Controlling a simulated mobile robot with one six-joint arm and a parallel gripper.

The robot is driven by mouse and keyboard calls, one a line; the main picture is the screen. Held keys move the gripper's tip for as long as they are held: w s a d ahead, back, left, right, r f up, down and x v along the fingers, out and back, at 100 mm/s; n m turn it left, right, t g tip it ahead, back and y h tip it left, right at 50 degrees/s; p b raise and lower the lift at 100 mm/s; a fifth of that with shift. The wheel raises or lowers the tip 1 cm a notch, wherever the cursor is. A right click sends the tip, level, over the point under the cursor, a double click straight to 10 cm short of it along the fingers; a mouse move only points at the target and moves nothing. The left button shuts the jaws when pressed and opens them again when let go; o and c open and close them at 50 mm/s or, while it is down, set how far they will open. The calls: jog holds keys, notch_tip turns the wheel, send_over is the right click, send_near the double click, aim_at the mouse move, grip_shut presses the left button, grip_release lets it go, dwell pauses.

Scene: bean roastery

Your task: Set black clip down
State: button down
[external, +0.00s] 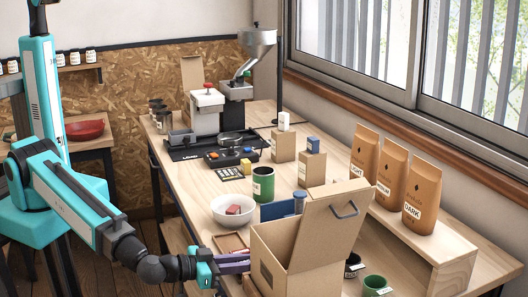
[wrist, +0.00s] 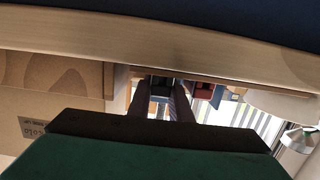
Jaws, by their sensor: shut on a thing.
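My gripper (external: 234,262) is low at the front of the workbench, just left of the open cardboard box (external: 318,268). Its two dark fingers also show in the wrist view (wrist: 161,100), reaching away from the wrist. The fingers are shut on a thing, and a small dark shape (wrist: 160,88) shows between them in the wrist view. It may be the black clip, but I cannot make out its form. In the external view the clip cannot be picked out at the fingertips. Whether it touches any surface is not clear.
A shallow wooden tray (external: 229,242) lies behind my gripper. Brown bags (external: 428,200) stand on a raised shelf at right. A green cup (external: 375,285) is right of the box.

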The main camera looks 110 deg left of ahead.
aim_at(234, 277)
jog(key=shift+f+b, duration=0.2)
jog(key=shift+b, duration=0.3)
jog(key=c, duration=1.6)
grip_release()
jog(key=shift+r+p, duration=0.2)
jog(key=shift+p, duration=1.3)
jog(key=shift+s+d+f, duration=0.1)
jog(key=shift+s+f, duration=0.05)
jog(key=shift+f+b+v, duration=0.15)
jog(key=shift+b+v, duration=0.45)
jog(key=shift+v, duration=0.2)
jog(key=shift+f+b+v, duration=0.1)
jog(key=shift+b+v, duration=0.5)
jog(key=shift+v, duration=0.25)
jog(key=shift+s+d+r+p, duration=0.1)
jog(key=shift+d+r+p, duration=0.1)
jog(key=shift+r+p, duration=0.15)
jog(key=shift+f+p+v, duration=0.2)
jog(key=shift+p+v, duration=4.65)
jog(key=shift+p, duration=0.4)
